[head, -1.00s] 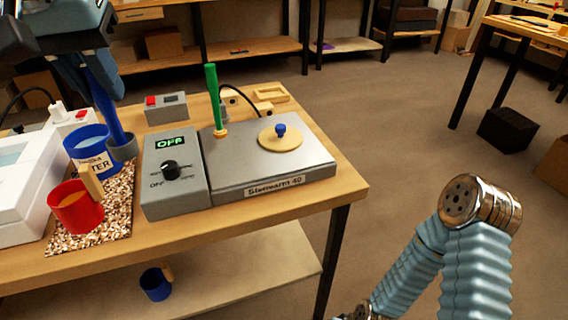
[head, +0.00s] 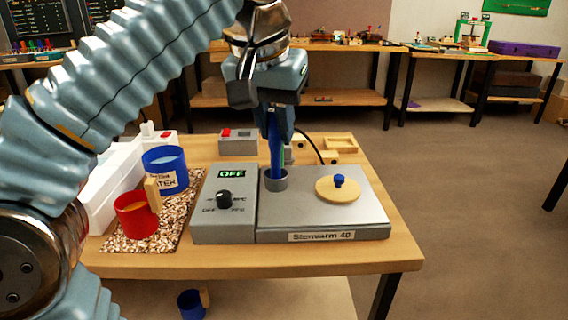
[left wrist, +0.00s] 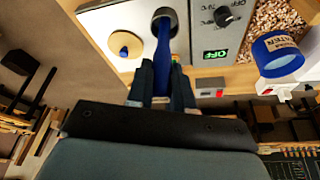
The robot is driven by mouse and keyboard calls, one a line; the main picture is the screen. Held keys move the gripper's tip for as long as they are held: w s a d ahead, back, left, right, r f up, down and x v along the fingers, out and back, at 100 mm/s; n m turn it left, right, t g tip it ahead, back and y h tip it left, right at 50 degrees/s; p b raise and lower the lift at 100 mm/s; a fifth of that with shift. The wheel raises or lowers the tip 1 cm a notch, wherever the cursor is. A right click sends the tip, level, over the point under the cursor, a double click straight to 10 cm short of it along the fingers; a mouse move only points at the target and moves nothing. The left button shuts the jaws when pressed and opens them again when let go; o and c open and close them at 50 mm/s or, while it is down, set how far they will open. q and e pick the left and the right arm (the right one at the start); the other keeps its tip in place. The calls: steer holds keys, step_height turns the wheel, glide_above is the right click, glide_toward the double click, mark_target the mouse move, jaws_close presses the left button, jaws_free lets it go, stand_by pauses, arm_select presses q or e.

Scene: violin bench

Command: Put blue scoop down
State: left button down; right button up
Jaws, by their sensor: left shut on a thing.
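The blue scoop (head: 276,158) has a long blue handle and a grey cup at its lower end. My left gripper (head: 275,132) is shut on the handle, which hangs nearly upright, cup down. The cup is over the left part of the grey warmer's top (head: 310,217); I cannot tell whether it touches. In the left wrist view the scoop (left wrist: 163,48) runs out from between the fingers (left wrist: 163,88) toward the warmer. My right gripper is out of view.
A wooden lid (head: 334,195) with a blue knob lies on the warmer, right of the scoop. A switch box (head: 238,148) is behind.

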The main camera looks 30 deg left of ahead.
arm_select(q)
steer(key=b+x, duration=0.2)
steer(key=x, duration=0.7)
steer(key=shift+w+a, duration=0.35)
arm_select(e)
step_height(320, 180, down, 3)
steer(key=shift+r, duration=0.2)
arm_select(q)
steer(key=shift+f, duration=0.1)
steer(key=c, duration=1)
jaws_free()
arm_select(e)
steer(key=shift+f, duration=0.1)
